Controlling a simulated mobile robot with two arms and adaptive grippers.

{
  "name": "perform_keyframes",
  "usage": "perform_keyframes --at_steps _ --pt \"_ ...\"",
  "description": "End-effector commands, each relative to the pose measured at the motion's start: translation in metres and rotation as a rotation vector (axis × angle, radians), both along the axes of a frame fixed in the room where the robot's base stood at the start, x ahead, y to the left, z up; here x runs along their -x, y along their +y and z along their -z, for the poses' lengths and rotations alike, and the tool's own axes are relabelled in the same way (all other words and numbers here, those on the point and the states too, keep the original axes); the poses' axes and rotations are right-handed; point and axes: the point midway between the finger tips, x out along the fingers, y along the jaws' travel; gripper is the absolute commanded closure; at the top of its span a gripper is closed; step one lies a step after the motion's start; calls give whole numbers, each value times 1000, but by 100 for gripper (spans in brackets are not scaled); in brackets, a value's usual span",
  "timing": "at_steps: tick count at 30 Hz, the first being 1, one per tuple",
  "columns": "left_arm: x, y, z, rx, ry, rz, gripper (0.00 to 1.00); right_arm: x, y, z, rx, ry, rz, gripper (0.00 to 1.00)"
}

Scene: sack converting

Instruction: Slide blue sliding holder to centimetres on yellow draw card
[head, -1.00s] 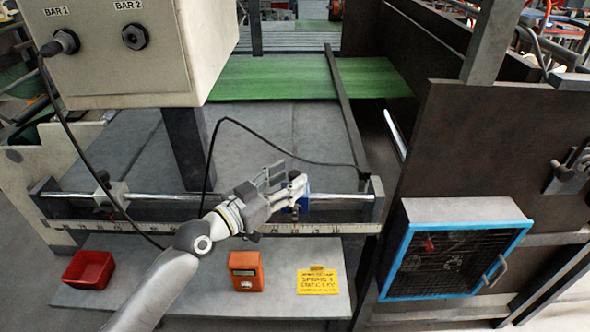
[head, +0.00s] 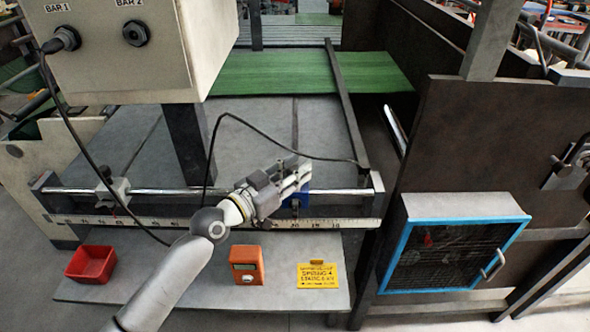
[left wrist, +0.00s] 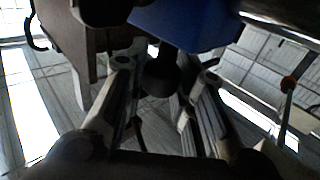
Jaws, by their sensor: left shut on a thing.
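The blue sliding holder (head: 296,201) sits on the silver rail (head: 160,192), toward its right end above the ruler strip (head: 330,224). My left gripper (head: 300,174) is at the holder and covers part of it. In the left wrist view the holder (left wrist: 190,22) is above the fingers, and the dark knob (left wrist: 158,78) under it is between the fingers (left wrist: 164,70). The gripper is shut on this knob. The yellow draw card (head: 318,276) lies on the lower shelf; its print is too small to read surely. My right gripper is not in view.
A grey slider (head: 115,190) stands at the rail's left. A red bin (head: 91,263) and an orange device (head: 246,264) stand on the shelf (head: 190,275). A black cable (head: 275,143) hangs behind the rail. A grey box hangs at upper left (head: 125,75).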

Motion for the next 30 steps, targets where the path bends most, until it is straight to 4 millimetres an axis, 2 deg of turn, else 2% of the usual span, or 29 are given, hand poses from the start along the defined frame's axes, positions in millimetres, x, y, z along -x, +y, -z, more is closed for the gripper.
perform_keyframes --at_steps 8,15,19,30 --pt "0 5 3 -3 -1 -1 100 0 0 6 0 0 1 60" --pt "-1 33 6 -5 -5 -3 100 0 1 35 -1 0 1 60" --pt "-1 45 4 -4 -4 -2 100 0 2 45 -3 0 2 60" --pt "0 51 0 0 1 -1 100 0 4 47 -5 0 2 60"
